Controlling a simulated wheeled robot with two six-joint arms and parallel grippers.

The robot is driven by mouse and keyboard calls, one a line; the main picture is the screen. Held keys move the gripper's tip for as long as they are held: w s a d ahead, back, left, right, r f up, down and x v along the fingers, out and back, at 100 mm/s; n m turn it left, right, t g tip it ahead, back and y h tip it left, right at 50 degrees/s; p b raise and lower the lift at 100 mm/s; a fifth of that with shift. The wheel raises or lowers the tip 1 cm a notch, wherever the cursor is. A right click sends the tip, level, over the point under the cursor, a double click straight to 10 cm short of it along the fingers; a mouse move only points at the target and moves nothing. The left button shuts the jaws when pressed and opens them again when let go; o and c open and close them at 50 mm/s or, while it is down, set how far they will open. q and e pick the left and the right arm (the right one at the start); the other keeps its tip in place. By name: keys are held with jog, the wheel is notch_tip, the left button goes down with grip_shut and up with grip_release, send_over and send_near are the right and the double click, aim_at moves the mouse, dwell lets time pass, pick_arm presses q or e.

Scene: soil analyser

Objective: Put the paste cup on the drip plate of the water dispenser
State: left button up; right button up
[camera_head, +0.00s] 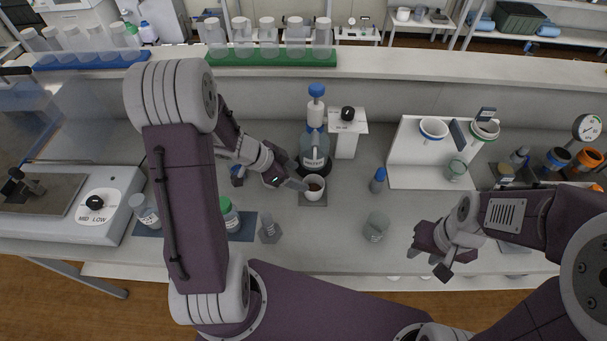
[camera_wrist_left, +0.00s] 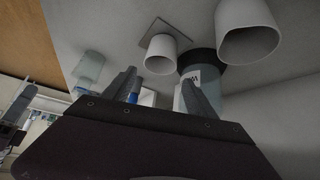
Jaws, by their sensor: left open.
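The white paste cup (camera_head: 314,187), with brown paste inside, stands upright on the square drip plate (camera_head: 313,203) in front of the water dispenser (camera_head: 314,150). The wrist view shows a white cup (camera_wrist_left: 160,54) on the square plate (camera_wrist_left: 176,28), beside the dispenser bottle (camera_wrist_left: 207,75). My left gripper (camera_head: 292,181) is open at the cup's left side; in the wrist view its fingers (camera_wrist_left: 160,92) are apart with nothing held between them. Whether a finger touches the cup is unclear. My right gripper (camera_head: 428,262) is open and empty over the bench's front right.
A second white cup (camera_wrist_left: 247,38) stands nearer the wrist camera. A glass beaker (camera_head: 376,227), a blue-capped bottle (camera_head: 378,181) and a green-capped bottle (camera_head: 229,214) stand nearby. A white rack (camera_head: 405,168) is at right. Bench between beaker and drip plate is clear.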

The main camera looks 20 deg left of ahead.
pick_arm(q)
jog(key=a+r+n+t+y, duration=0.1)
jog(key=a+r+n+y, duration=0.2)
jog(key=a+n+y, duration=0.3)
jog(key=s+d+f+n+g, duration=0.1)
jog(key=s+d+n+g, duration=0.3)
jog(key=s, duration=0.9)
jog(key=shift+s+d+g, duration=0.35)
jog(key=shift+d+g, duration=0.05)
jog(key=shift+d, duration=0.6)
jog(key=shift+s+f, duration=0.1)
